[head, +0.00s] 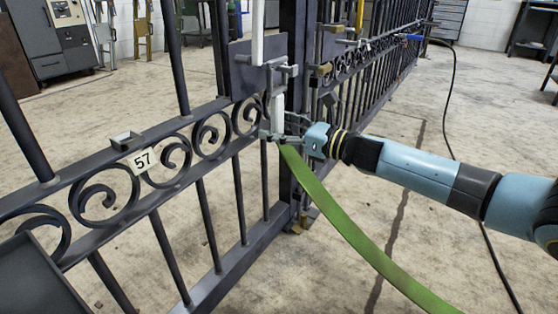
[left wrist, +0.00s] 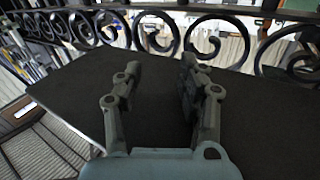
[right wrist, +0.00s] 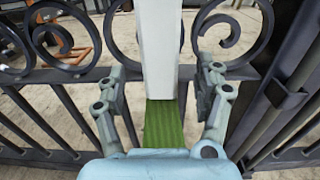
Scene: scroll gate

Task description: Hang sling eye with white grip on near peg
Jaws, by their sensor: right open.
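The white grip (head: 277,108) stands upright just below a grey bracket-like peg (head: 284,69) by the gate's meeting posts. A green sling strap (head: 350,230) runs from below it down to the lower right. I cannot tell whether the sling eye is around the peg. My right gripper (head: 275,135) is open at the grip's lower end. In the right wrist view the white grip (right wrist: 158,50) and green strap (right wrist: 163,125) show between its parted fingers (right wrist: 160,92). My left gripper (left wrist: 157,82) is open and empty over a dark flat panel (left wrist: 255,115).
The dark scrollwork gate (head: 200,140) crosses the view, with a "57" tag (head: 143,160) on its rail. A second white upright (head: 257,35) stands above the gate plate. A dark tray (head: 35,285) is at lower left. Floor at right is open, crossed by a black cable (head: 450,130).

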